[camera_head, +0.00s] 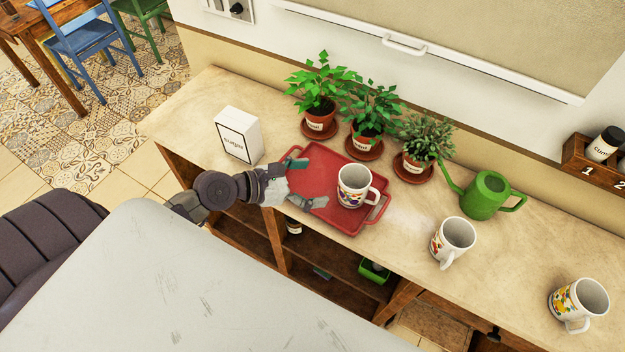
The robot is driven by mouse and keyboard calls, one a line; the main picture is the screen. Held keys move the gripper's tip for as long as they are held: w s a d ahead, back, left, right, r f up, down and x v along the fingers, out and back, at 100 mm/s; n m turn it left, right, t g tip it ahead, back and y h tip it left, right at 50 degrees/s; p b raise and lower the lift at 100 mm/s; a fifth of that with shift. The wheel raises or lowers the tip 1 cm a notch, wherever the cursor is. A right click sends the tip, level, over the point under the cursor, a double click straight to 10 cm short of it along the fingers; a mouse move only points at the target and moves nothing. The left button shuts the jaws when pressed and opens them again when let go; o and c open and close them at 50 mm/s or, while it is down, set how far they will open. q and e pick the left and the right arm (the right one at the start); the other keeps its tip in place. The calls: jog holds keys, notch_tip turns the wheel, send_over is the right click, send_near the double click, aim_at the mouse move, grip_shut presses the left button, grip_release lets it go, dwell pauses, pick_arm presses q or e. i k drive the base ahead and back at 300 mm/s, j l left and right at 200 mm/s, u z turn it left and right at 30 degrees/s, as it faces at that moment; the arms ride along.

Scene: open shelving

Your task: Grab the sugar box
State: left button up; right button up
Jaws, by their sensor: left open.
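The sugar box (238,135) is a white upright carton with a dark-framed label reading "Sugar". It stands on the left part of the shelf top, left of the red tray. My left gripper (306,183) is open, its two fingers spread over the left part of the tray and pointing right. It is to the right of the sugar box and apart from it, with nothing between the fingers. My right gripper is out of the picture.
The red tray (318,157) holds a patterned mug (354,186). Several potted herbs (320,103) stand behind it. A green watering can (485,196) and two more mugs (452,243) (578,304) stand to the right. A light grey surface (200,290) fills the near left.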

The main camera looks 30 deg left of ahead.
aim_at(240, 131)
jog(key=u, duration=1.4)
